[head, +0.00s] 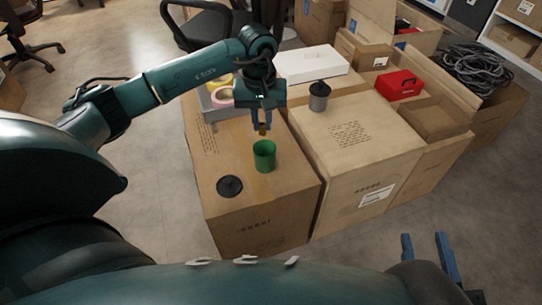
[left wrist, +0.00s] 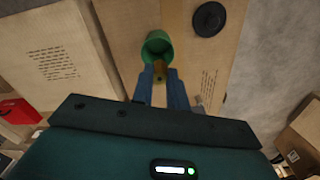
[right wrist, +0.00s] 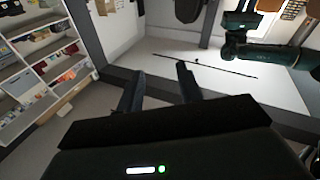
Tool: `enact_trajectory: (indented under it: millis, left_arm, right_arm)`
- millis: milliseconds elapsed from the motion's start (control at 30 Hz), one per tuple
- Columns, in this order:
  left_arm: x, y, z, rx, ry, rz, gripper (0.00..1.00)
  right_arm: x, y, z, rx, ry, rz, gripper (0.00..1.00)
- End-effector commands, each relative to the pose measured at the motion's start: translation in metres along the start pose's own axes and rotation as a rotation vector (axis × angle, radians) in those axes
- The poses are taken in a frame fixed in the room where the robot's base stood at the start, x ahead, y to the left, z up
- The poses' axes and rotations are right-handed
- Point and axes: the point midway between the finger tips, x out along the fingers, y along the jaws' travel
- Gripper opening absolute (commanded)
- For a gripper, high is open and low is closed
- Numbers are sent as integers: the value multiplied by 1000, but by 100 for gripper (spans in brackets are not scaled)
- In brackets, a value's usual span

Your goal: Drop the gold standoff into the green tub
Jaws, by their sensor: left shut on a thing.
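The green tub (head: 264,157) stands upright and open on the left carton. In the left wrist view the tub (left wrist: 157,46) shows just beyond my fingertips. My left gripper (head: 262,127) is shut on the gold standoff (head: 263,130) and holds it above the tub, slightly toward its far side. The standoff (left wrist: 158,70) also shows between the left fingers in the left wrist view, overlapping the tub's rim there. My right gripper (head: 427,250) is open and empty, low at the right, away from the cartons. It also shows in the right wrist view (right wrist: 160,78).
A black disc (head: 229,186) lies on the left carton, nearer than the tub. A grey tray with tape rolls (head: 221,97) stands behind. A red box (head: 398,85) is further right.

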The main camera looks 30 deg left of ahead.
Motion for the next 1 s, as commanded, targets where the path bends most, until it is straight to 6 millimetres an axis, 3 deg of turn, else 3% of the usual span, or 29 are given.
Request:
enact_trajectory:
  millis: [167, 433, 600, 1000]
  left_arm:
    - [19, -19, -12, -98, -7, -17, 0]
    - [51, -20, -12, -99, -7, -17, 0]
    - [67, -20, -12, -98, -6, -17, 0]
    - [74, -20, -12, -97, -5, -17, 0]
  right_arm:
    - [-2, -1, 6, 1, -11, 3, 36]
    - [2, -1, 13, 52, 16, 12, 36]
    - [5, -2, 6, 83, 48, 5, 36]
    - [8, -4, 0, 104, 63, -10, 36]
